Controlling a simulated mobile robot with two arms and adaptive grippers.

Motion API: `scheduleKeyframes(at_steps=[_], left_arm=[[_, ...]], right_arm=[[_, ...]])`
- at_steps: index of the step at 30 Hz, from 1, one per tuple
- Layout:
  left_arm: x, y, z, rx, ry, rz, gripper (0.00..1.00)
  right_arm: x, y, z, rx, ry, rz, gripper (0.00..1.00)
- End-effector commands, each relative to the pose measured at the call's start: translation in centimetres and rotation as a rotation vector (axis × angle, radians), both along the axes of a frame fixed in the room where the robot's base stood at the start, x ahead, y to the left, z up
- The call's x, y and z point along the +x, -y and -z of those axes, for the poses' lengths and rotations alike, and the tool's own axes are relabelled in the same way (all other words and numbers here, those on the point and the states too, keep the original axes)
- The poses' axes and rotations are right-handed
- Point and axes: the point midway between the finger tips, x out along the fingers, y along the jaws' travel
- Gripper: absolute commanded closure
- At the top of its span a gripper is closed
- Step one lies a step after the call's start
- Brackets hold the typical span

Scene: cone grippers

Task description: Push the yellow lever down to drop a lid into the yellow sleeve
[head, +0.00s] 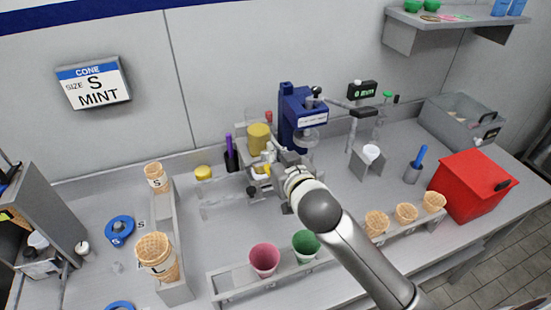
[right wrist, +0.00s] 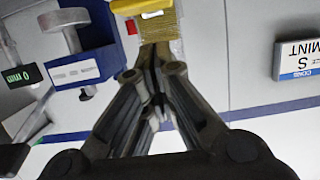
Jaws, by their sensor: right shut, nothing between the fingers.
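The lid dispenser (head: 259,137) stands at the back middle of the counter, with a yellow stack in a clear tube. In the right wrist view the yellow stack (right wrist: 155,28) is just beyond my fingertips. A yellow lever (right wrist: 140,6) shows at the top edge there. My right gripper (head: 278,163) is shut and empty, close in front of the dispenser. I cannot tell whether it touches the lever. In the right wrist view my fingers (right wrist: 152,62) come together below the lever. A short yellow round piece (head: 203,173) sits left of the dispenser; I cannot tell if it is the sleeve.
A blue machine (head: 300,118) stands right of the dispenser. A pink cup (head: 264,260) and a green cup (head: 306,243) sit in the front rack, with several cones to their right. A red box (head: 474,185) stands at the right. The sign (head: 92,83) reads S MINT.

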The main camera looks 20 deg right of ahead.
Motion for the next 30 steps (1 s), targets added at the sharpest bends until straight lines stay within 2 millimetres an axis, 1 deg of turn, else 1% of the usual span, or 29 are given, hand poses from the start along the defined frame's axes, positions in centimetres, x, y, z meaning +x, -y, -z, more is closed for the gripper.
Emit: scheduleKeyframes(at_steps=[1, 3, 7, 20, 27, 30], left_arm=[[-0.1, 0.0, -0.2, 0.0, -0.002, 0.0, 0.6], [-0.1, 0.0, -0.3, 0.0, -0.002, 0.0, 0.6], [-0.1, 0.0, -0.4, 0.0, -0.002, 0.0, 0.6], [0.1, 0.0, -0.2, 0.001, 0.001, 0.0, 0.6], [0.2, -0.1, 1.4, 0.001, 0.002, 0.0, 0.6], [0.2, -0.1, 1.6, 0.0, 0.003, 0.0, 0.6]], right_arm=[[-0.1, 0.0, 0.7, -0.001, -0.003, 0.0, 1.0], [0.0, 0.1, 1.4, -0.001, 0.0, 0.001, 1.0], [-0.1, 0.0, 2.2, -0.001, 0.001, 0.0, 1.0], [-0.1, 0.0, 2.4, 0.0, 0.005, 0.0, 1.0], [-0.2, 0.0, 3.0, 0.004, 0.043, 0.0, 1.0], [-0.3, 0.0, 2.9, 0.003, 0.054, 0.0, 1.0]])
